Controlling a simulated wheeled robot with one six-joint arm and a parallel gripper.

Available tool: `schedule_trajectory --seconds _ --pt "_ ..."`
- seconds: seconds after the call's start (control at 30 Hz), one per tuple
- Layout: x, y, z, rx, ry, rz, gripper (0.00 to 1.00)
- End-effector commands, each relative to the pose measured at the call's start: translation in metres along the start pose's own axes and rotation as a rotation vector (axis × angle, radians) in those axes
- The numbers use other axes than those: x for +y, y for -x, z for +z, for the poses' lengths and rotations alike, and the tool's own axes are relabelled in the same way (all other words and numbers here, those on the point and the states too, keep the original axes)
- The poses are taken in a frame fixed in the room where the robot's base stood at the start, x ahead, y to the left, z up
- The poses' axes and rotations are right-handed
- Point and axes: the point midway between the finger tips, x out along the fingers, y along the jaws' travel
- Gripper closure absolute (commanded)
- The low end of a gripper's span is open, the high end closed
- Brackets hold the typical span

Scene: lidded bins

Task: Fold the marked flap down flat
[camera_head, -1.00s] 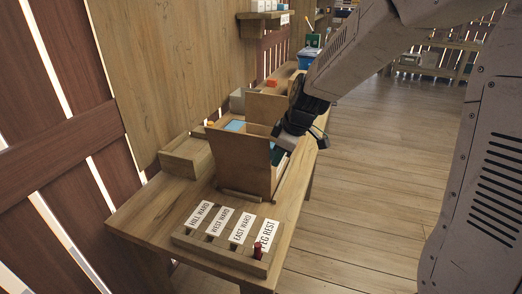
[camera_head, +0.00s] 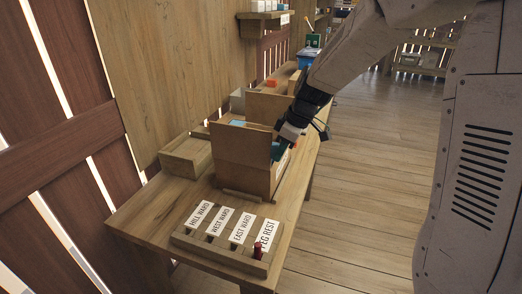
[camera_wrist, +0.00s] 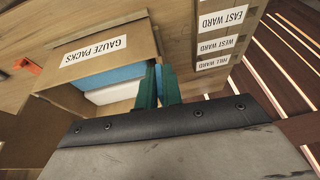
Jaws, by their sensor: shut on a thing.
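The open wooden box (camera_head: 245,178) stands on the table, and its near flap (camera_head: 240,148) is upright above the front wall. My gripper (camera_head: 291,137) is at the right edge of this flap and shut on it. In the wrist view the teal fingers (camera_wrist: 157,88) are close together, with little of the flap showing between them. The gauze packs label (camera_wrist: 95,49) is on the box's side. A blue pack (camera_wrist: 108,76) and a white pack (camera_wrist: 112,93) lie inside. My gripper hides part of the box's right edge.
The peg rest (camera_head: 220,250) with ward labels and a dark red peg (camera_head: 257,250) lies at the table's near end. A small open wooden tray (camera_head: 186,158) stands left of the box. Another flap (camera_head: 268,106) rises behind. The floor to the right is clear.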

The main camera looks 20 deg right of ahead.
Motion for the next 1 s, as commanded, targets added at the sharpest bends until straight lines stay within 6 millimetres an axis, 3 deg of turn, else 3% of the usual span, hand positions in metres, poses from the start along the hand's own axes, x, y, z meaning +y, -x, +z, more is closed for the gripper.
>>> schedule_trajectory --seconds 0.2,1.0 --pt "0.01 0.0 0.001 -0.001 -0.045 -0.12 1.0" --pt "0.022 0.001 0.0 0.001 -0.103 -0.286 1.0"
